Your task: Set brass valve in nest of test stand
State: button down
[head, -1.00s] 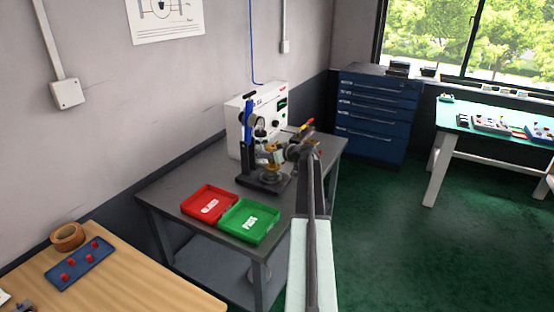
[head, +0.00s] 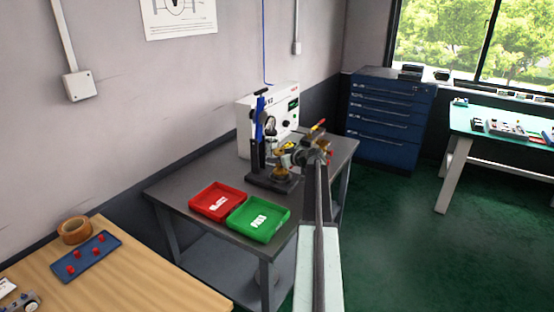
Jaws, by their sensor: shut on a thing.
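The test stand (head: 259,150) has a black base and a blue upright clamp, and stands on the grey bench in the head view. The brass valve (head: 284,159) is small in the picture, at the stand's front right, directly over or at the nest area (head: 281,175). My gripper (head: 291,157) is shut on the valve and comes in from the right. My wrist and arm hide part of the bench behind. I cannot tell whether the valve touches the nest.
A white tester box (head: 252,104) stands behind the stand. A red tray (head: 196,203) and a green tray (head: 282,227) lie in front on the grey bench (head: 170,190). A wooden table (head: 150,275) is at lower left. Green floor is clear at right.

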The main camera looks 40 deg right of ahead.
jog(key=c, duration=0.9)
grip_release()
jog(key=shift+o, duration=0.2)
jog(key=shift+r, duration=0.2)
jog(key=p+v, duration=0.4)
jog(key=v, duration=0.8)
jog(key=shift+p, duration=0.3)
jog(key=shift+f, duration=0.2)
